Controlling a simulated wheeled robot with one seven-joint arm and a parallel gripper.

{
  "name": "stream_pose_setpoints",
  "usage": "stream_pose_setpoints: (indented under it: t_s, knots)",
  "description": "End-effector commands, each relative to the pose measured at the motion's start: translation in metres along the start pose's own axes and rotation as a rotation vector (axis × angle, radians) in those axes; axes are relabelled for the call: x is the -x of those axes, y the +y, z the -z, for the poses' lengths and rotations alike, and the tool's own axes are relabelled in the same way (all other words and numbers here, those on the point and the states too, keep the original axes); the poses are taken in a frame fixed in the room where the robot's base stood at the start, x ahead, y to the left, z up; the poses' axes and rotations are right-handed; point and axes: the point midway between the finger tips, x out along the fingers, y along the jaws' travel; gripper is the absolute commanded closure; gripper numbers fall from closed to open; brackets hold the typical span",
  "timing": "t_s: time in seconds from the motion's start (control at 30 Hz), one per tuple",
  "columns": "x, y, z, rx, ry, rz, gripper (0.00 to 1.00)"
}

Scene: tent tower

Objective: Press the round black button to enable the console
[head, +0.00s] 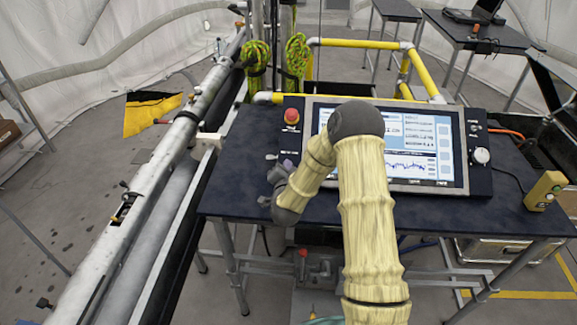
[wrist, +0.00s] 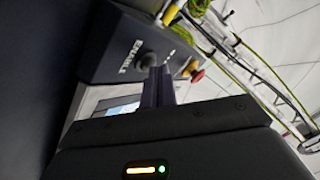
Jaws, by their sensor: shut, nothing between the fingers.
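The console (head: 472,150) stands on the dark table, with a lit screen and a red mushroom button (head: 291,116) on its left panel. In the wrist view, a round black button (wrist: 147,60) sits on the console face beside white lettering, with the red button (wrist: 197,75) to its right. My gripper (wrist: 158,72) is shut and empty, its fingertips right by the black button and partly overlapping it. I cannot tell if they touch. In the head view my gripper (head: 286,163) is at the console's lower left; I cannot make out the black button there.
The dark table (head: 400,216) has bare room in front of the console. A yellow box with a cable (head: 545,190) is at its right end. A long metal pole assembly (head: 150,170) runs along the left. Yellow rails (head: 360,43) stand behind.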

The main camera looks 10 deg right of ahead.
Motion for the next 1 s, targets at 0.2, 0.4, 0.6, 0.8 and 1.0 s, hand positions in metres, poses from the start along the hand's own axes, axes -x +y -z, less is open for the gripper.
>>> stream_pose_setpoints:
  t_s: [0.2, 0.4, 0.6, 0.8, 1.0]
  knots:
    - [-0.001, 0.001, -0.001, 0.0, 0.0, 0.0, 1.0]
    - [0.0, 0.0, 0.0, 0.0, -0.001, 0.0, 1.0]
    - [0.005, -0.004, 0.004, 0.001, -0.001, 0.001, 1.0]
    - [0.01, -0.007, 0.008, 0.0, -0.001, 0.0, 1.0]
    - [0.01, -0.006, 0.008, 0.0, -0.001, 0.0, 1.0]
